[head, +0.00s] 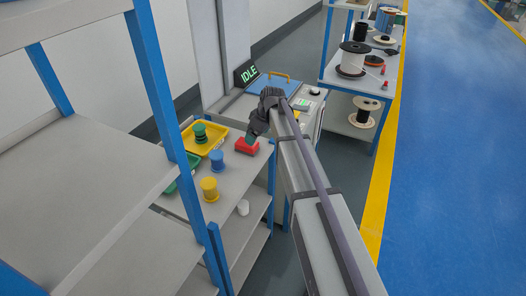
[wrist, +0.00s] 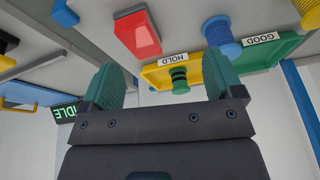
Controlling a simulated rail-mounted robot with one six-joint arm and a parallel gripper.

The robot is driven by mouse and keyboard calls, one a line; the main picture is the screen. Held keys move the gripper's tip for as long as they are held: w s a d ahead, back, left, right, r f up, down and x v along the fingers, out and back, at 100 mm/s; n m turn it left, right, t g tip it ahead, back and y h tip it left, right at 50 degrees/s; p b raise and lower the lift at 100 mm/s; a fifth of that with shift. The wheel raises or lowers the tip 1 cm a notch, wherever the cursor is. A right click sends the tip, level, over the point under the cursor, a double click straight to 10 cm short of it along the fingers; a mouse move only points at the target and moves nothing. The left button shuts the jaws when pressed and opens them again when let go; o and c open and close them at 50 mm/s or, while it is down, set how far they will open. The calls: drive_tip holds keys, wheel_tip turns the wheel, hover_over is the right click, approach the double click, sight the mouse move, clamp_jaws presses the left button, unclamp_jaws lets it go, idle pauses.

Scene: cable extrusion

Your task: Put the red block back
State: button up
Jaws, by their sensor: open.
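The red block (head: 247,147) lies on the grey shelf top, to the right of the yellow tray, and shows in the wrist view (wrist: 138,35) beyond my fingertips. My gripper (head: 250,138) is at the block in the head view, with its green fingers partly overlapping it in the picture. In the wrist view my gripper (wrist: 164,65) has its two green fingers wide apart with nothing between them. The block appears apart from the fingers there. The exact height of my fingers over the block is hard to tell.
The yellow HOLD tray (wrist: 155,78) holds a green spool (head: 200,134). A green GOOD tray (wrist: 262,57) is beside it. A blue spool (head: 217,161) and a yellow spool (head: 209,189) stand near the block. A blue-lidded machine with an IDLE sign (head: 248,74) stands behind.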

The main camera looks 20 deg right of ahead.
drive_tip(key=s+a+m+g+h, duration=0.2)
drive_tip(key=s+m, duration=0.6)
drive_tip(key=s, duration=2.2)
drive_tip(key=shift+s+a+f+h, duration=0.25)
drive_tip(key=shift+f+h, duration=0.15)
drive_tip(key=shift+h, duration=0.1)
